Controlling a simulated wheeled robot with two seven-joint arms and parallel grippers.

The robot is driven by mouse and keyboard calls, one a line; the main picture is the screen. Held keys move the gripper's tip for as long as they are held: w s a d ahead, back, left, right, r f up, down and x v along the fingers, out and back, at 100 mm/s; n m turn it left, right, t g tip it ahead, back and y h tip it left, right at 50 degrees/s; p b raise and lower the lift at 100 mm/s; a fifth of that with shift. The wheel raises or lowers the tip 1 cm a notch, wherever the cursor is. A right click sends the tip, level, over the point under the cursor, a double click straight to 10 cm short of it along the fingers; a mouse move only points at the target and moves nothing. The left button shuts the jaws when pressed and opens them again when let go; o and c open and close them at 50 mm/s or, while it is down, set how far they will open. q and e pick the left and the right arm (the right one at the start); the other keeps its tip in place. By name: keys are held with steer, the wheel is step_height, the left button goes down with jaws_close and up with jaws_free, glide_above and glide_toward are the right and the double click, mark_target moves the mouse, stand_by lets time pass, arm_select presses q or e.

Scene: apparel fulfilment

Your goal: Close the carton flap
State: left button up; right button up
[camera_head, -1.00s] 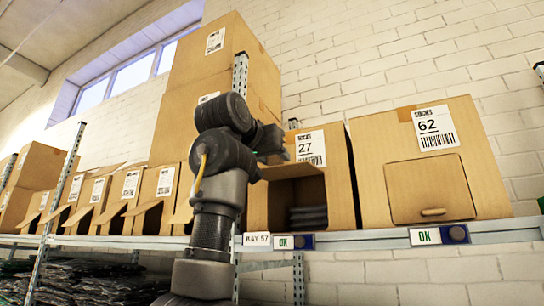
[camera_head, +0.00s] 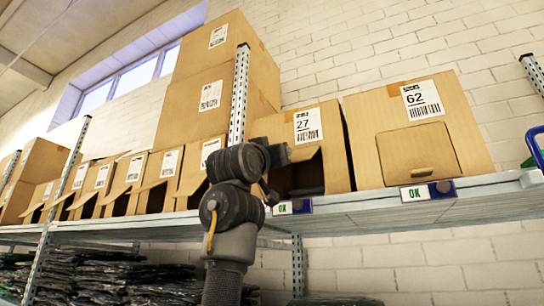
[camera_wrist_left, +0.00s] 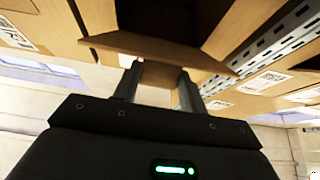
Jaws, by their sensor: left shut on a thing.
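The carton marked 27 (camera_head: 318,122) stands on the shelf with its front opening dark and its flap (camera_head: 304,155) sticking outward from the opening's top edge. In the left wrist view the flap (camera_wrist_left: 150,46) spans the area in front of the dark opening. My left gripper (camera_wrist_left: 158,88) is shut on a small cardboard tab (camera_wrist_left: 156,74) at the flap's edge. In the head view my left arm rises in front of the carton's left side and hides the gripper's hold. My right gripper is in neither view.
The carton marked 62 (camera_head: 452,135) stands to the right with its flap (camera_head: 418,153) closed. A metal upright (camera_head: 239,95) and smaller open cartons (camera_head: 160,190) are on the left.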

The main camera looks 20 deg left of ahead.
arm_select(q)
steer(key=shift+w+f, duration=0.35)
steer(key=shift+f, duration=0.25)
jaws_close()
steer(key=o, duration=1.4)
jaws_free()
steer(key=b+v, duration=0.7)
steer(key=v, duration=0.3)
steer(key=shift+s+f, duration=0.1)
steer(key=shift+s, duration=0.3)
steer(key=shift+c, duration=0.3)
